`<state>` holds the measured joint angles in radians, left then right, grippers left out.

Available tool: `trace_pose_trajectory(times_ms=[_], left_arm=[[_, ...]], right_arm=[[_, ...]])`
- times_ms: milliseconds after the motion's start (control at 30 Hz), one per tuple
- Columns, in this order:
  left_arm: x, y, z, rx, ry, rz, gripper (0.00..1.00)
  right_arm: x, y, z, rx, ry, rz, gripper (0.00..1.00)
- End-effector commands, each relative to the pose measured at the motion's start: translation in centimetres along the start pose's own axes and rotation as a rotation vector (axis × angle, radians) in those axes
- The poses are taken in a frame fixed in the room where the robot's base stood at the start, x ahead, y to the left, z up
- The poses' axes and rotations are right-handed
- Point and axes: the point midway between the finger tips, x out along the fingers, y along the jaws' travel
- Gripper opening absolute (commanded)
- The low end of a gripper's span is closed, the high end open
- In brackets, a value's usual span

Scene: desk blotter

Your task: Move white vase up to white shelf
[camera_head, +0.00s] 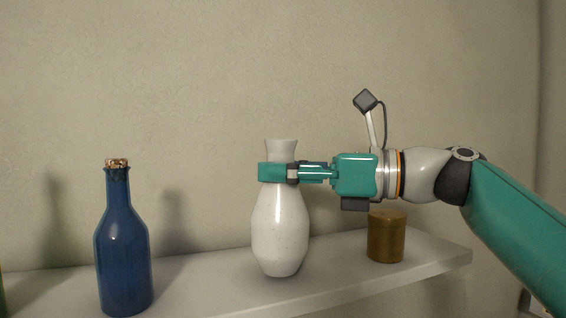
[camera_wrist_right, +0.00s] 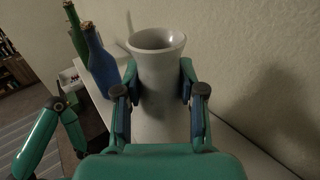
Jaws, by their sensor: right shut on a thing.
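The white vase (camera_head: 280,232) is upright at the white shelf (camera_head: 205,275), between the blue bottle and the brown cup. Its base appears to be at the shelf's surface; I cannot tell for certain that it touches. My right gripper (camera_head: 278,172) comes in from the right and is shut around the vase's neck. In the right wrist view the vase (camera_wrist_right: 158,70) stands between the two fingers (camera_wrist_right: 160,98), its round mouth open towards the camera. My left gripper is not seen in the head view. In the right wrist view a green arm of mine shows at the left.
A blue corked bottle (camera_head: 123,250) stands left of the vase. A brown cup (camera_head: 386,238) stands right of it, below my right wrist. A green bottle (camera_wrist_right: 73,28) shows beside the blue one in the wrist view. The wall (camera_head: 220,80) is close behind.

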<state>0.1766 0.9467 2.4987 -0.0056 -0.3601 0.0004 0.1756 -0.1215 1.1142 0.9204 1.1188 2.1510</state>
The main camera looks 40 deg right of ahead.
Motion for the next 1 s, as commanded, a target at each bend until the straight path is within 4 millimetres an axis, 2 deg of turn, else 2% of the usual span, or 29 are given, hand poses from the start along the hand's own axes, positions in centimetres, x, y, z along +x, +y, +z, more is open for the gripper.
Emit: trace_pose_trajectory(times_ms=[367, 867, 900, 1000], left_arm=[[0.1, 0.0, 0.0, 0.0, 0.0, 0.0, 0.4], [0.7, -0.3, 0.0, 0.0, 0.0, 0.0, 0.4], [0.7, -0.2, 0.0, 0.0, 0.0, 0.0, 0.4], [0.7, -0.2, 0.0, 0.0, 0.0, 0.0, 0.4]], right_arm=[[-0.1, 0.0, 0.0, -0.001, -0.002, -0.001, 0.0], [-0.1, 0.0, -0.9, 0.0, -0.002, -0.001, 0.0], [-0.1, 0.0, -0.8, 0.0, -0.003, -0.001, 0.44], [-0.1, 0.0, -0.8, 0.0, -0.002, -0.001, 0.61]])
